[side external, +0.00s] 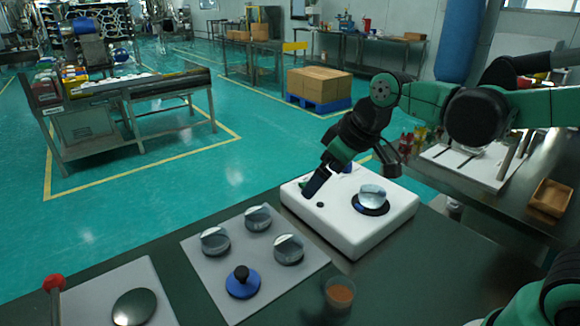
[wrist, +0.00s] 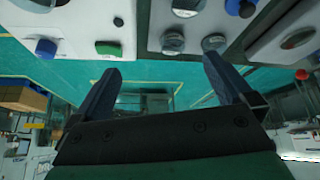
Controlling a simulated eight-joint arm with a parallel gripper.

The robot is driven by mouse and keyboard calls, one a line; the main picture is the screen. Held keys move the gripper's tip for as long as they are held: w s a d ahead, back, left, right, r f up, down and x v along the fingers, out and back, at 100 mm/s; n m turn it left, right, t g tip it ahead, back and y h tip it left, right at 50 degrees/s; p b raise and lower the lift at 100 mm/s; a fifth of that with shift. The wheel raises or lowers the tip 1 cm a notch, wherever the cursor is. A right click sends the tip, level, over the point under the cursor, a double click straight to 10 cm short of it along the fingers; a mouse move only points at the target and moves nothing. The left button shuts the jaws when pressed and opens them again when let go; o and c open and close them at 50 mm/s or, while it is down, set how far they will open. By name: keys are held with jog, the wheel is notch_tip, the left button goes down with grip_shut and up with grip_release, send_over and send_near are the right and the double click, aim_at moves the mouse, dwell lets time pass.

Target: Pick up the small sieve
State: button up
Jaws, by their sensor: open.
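Several round metal sieve-like pieces are in view; which one is the small sieve I cannot tell. Three sit on the grey mat (side external: 210,268) in the side view: a left one (side external: 215,241), a back one (side external: 258,218) and a right one (side external: 288,249). Another metal piece (side external: 372,196) sits on the white vibrating machine (side external: 345,228). My gripper (side external: 314,186) is low over the machine's left part, apart from the metal pieces. In the wrist view my gripper (wrist: 162,65) has its fingers spread with nothing between them; two metal pieces (wrist: 172,43) (wrist: 214,42) show beyond them.
A blue disc with a black knob (side external: 242,286) is on the mat. A cup of orange-brown material (side external: 340,293) stands to its right. A dark round dish (side external: 134,307) lies on a pale plate at front left, beside a red-topped rod (side external: 54,284).

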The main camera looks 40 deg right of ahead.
jog(key=w+a+f+n+g+y, duration=0.1)
jog(key=w+a+f+n, duration=0.2)
jog(key=w, duration=0.4)
jog(key=n+g+y, duration=0.1)
jog(key=n+g, duration=0.1)
jog(key=n, duration=0.2)
send_near(259, 210)
jog(key=shift+s+a+f, duration=0.75)
jog(key=shift+a+f, duration=0.25)
jog(key=shift+w+a+f+y, duration=0.15)
jog(key=shift+w+f+y, duration=0.15)
jog(key=shift+f, duration=0.3)
jog(key=shift+x, duration=2.5)
jog(key=c, duration=1.3)
jog(key=shift+o, duration=0.2)
jog(key=shift+r, duration=0.2)
